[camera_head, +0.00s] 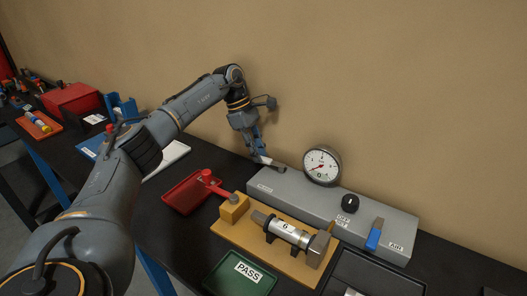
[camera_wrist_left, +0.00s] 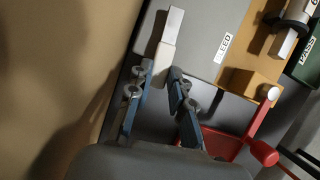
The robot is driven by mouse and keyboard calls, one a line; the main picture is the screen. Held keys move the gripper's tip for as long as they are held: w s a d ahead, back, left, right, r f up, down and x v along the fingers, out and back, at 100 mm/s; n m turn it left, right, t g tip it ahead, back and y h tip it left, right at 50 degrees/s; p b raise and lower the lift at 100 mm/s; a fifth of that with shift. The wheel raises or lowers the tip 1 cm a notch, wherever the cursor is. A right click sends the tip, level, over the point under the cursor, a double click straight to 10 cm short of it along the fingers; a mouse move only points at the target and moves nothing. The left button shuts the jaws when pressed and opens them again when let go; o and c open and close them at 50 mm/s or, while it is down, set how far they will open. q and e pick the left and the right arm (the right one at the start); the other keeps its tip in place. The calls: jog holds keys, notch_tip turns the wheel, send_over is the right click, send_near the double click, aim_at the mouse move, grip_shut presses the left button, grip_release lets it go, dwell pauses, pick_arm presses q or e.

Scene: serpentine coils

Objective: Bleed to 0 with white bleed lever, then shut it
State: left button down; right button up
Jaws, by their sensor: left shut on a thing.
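The bleed lever (camera_wrist_left: 164,58) has a white grip and a bare metal arm. It lies at the left end of the grey test box (camera_head: 330,205), by a label partly readable as BLEED (camera_wrist_left: 223,47). My left gripper (camera_head: 262,160) is shut on its white end; in the wrist view the left fingertips (camera_wrist_left: 160,76) are on either side of that end. In the head view the gripper partly covers the lever. The round gauge (camera_head: 322,164) stands behind the box; its red needle points to the lower left, and its numbers are too small to read. My right gripper is not in view.
A black knob (camera_head: 350,203) and a blue AIR lever (camera_head: 374,236) sit on the box. In front, a tan fixture (camera_head: 228,228) holds a metal cylinder marked 6 (camera_head: 287,232). A red clamp handle (camera_head: 212,182), red tray (camera_head: 182,197) and green PASS tray (camera_head: 225,275) are close by.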

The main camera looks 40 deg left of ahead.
pick_arm(q)
jog(key=c, duration=1.2)
grip_release()
jog(key=v, duration=1.2)
